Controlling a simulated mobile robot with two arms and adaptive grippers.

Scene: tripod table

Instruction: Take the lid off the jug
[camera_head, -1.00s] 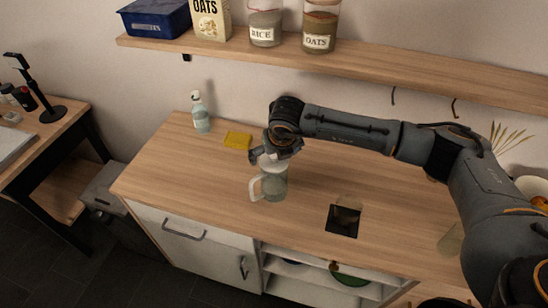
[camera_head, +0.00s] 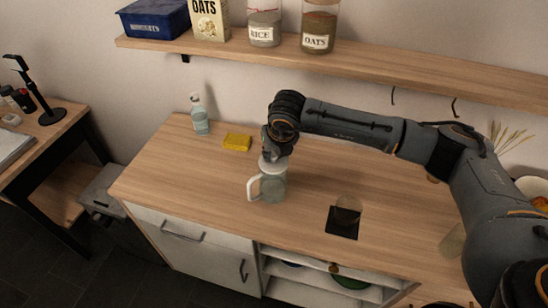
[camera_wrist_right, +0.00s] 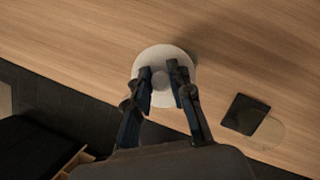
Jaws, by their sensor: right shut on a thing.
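The jug (camera_head: 273,186) is see-through grey-green glass with a white handle at its left. It stands upright on the wooden counter in the head view. Its round white lid (camera_head: 271,164) is at the jug's mouth; I see no clear gap between them. In the right wrist view the lid (camera_wrist_right: 160,62) is a pale disc with a raised knob, and it hides most of the jug. My right gripper (camera_head: 273,154) is above the jug, pointing down, with its fingers (camera_wrist_right: 163,84) shut on the lid's knob. My left gripper is not in view.
A yellow sponge (camera_head: 237,142) and a bottle (camera_head: 200,117) are at the back left. A shelf (camera_head: 330,62) with jars and boxes is above. The counter left of the jug is clear.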

